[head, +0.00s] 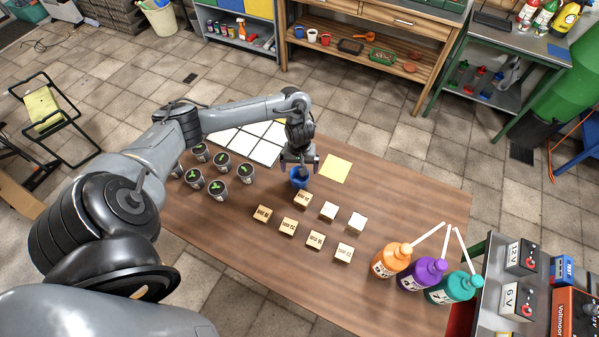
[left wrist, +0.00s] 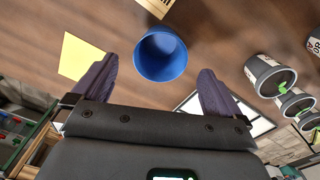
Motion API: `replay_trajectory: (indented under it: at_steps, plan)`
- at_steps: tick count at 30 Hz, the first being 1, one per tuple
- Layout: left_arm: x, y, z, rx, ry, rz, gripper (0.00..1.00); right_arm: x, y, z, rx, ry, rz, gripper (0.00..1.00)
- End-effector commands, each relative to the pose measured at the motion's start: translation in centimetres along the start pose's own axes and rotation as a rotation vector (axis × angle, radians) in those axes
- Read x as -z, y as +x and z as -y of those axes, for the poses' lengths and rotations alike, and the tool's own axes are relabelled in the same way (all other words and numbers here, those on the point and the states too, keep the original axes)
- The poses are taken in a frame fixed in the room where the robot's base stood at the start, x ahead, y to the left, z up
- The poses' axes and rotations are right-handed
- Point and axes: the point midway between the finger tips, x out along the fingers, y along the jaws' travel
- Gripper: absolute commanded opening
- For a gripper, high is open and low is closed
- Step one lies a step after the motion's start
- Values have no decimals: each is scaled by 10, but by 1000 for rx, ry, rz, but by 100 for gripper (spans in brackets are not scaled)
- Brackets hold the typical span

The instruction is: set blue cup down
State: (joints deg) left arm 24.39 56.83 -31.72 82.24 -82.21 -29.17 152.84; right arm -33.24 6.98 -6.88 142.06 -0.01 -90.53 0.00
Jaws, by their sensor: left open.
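A blue cup (head: 299,179) stands on the brown wooden table near its far side, partly hidden under my left gripper (head: 299,161). In the left wrist view the blue cup (left wrist: 161,54) shows its open, empty mouth, just ahead of and between the two fingers of my left gripper (left wrist: 158,88). The fingers are spread wide, with a clear gap on each side of the cup. My right gripper is in neither view.
A yellow square (head: 335,168) lies right of the cup. Several wooden blocks (head: 288,227) stand nearer. Grey cups with green marks (head: 217,189) and a white grid board (head: 262,150) are left. Bottles (head: 391,260) stand at the right end.

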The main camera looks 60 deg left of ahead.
Motion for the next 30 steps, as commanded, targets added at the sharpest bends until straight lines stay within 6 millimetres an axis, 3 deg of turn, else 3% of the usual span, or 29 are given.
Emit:
replay_trajectory:
  at_steps: [1, 7, 11, 14, 17, 22, 27, 30]
  plan:
    - [1, -13, 0, 0, 2, -3, 100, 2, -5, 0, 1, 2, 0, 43]
    - [1, -39, 0, 0, 1, -3, 100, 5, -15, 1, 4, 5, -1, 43]
    - [-6, -41, -6, -11, 33, -3, 100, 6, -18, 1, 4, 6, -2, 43]
    - [-23, -32, -22, -49, 133, -15, 100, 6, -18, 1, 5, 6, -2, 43]
    - [-56, -17, -54, -125, 307, -45, 100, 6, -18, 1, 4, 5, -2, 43]
    - [-142, -3, -118, -306, 667, -163, 100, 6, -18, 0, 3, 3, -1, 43]
    - [-218, -25, -154, -419, 914, -342, 100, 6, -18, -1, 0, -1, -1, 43]
    - [-243, -45, -153, -411, 989, -426, 100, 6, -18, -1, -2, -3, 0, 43]
